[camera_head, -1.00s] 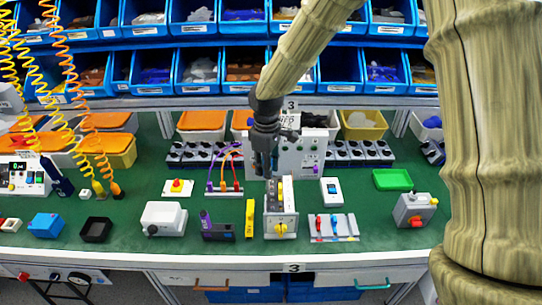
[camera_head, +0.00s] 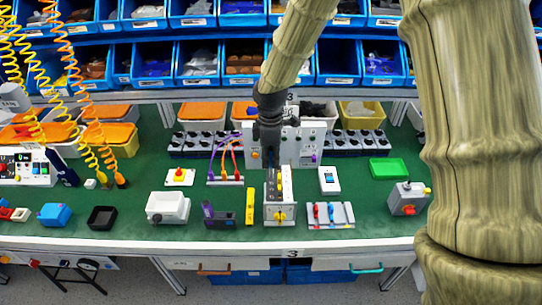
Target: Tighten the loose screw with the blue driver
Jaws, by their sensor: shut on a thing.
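My gripper (camera_head: 270,160) points straight down in the middle of the bench, at the top left of a grey box (camera_head: 280,213) with a yellow rotary knob (camera_head: 281,216) on its front. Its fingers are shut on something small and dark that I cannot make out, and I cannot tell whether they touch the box. A small blue-handled tool (camera_head: 331,212), perhaps the blue driver, stands beside a red-handled one (camera_head: 317,211) in a grey rack (camera_head: 345,222) right of the box. I cannot make out the loose screw.
A yellow block (camera_head: 250,207) and a dark holder with a purple tool (camera_head: 208,212) stand left of the box. A white panel (camera_head: 306,140) stands behind my gripper.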

